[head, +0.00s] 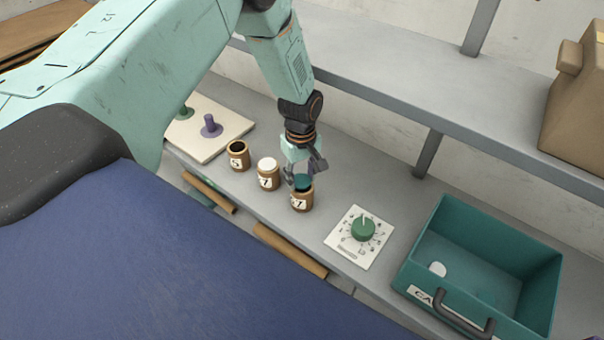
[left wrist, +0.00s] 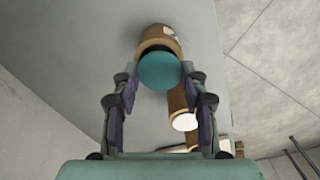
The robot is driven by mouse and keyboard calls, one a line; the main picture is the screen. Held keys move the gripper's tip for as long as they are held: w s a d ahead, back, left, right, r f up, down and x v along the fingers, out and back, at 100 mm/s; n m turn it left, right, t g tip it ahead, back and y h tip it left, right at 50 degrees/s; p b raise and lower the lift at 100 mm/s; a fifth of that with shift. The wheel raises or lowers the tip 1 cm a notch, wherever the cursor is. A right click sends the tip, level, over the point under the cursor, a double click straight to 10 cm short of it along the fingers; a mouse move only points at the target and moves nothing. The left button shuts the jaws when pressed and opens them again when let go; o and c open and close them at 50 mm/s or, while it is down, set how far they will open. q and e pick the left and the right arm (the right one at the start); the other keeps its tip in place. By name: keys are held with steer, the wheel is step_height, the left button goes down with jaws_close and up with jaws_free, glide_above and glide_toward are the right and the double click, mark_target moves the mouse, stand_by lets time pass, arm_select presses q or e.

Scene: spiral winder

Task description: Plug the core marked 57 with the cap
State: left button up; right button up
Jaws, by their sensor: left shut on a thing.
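My left gripper (head: 304,173) is shut on a teal cap (head: 303,182), right above the mouth of the rightmost brown core (head: 302,202). In the left wrist view the teal cap (left wrist: 158,71) sits between the fingers (left wrist: 158,88), with the core's dark opening (left wrist: 153,46) showing past its edge. The cap looks not seated; the exact gap cannot be told. This core's label is partly legible and seems to show a 7. The middle core (head: 268,182) has a white top. The left core (head: 238,161) is open and dark inside. My right gripper is not in view.
A white dial plate with a green knob (head: 363,229) lies right of the cores. A pale board (head: 196,135) with green and purple pegs is at left. A grey shelf (head: 400,88) runs behind.

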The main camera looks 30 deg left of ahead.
mark_target(303, 180)
arm_select(q)
steer(key=shift+f, duration=0.3)
steer(key=shift+w+d, duration=0.1)
steer(key=shift+d, duration=0.1)
steer(key=o, duration=0.8)
steer(key=shift+a, duration=0.25)
steer(key=shift+c, duration=0.2)
steer(key=shift+d, duration=0.1)
steer(key=shift+d, duration=0.1)
steer(key=shift+r, duration=0.1)
steer(key=shift+r, duration=5.95)
